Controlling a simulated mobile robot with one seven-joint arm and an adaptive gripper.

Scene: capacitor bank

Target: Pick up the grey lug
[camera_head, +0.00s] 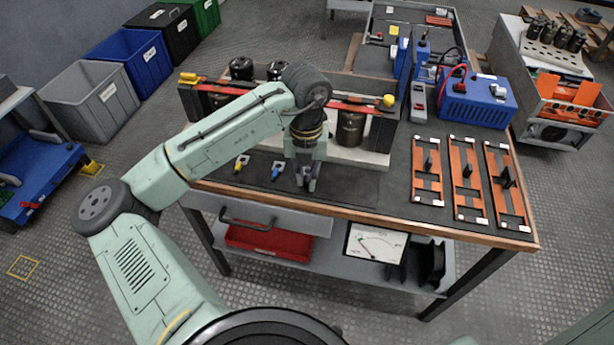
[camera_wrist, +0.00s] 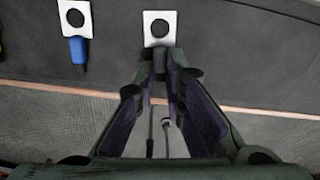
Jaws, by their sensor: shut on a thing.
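The grey lug (camera_wrist: 160,42) shows in the wrist view as a pale square plate with a round hole, just beyond my fingertips. My gripper (camera_wrist: 160,66) is shut on its barrel end, which the fingers mostly hide. In the head view my gripper (camera_head: 308,183) points down at the dark mat near the bench's front edge, and the lug is mostly hidden there. I cannot tell whether the lug touches the mat. A blue lug (camera_head: 276,171) lies to the left, also in the wrist view (camera_wrist: 77,48). A yellow lug (camera_head: 240,163) lies farther left.
Behind my gripper stand dark capacitors (camera_head: 350,128) and a red bar with yellow ends. Orange frames (camera_head: 466,180) lie on the right of the bench, with a blue box (camera_head: 478,100) behind them. The mat just right of my gripper is clear.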

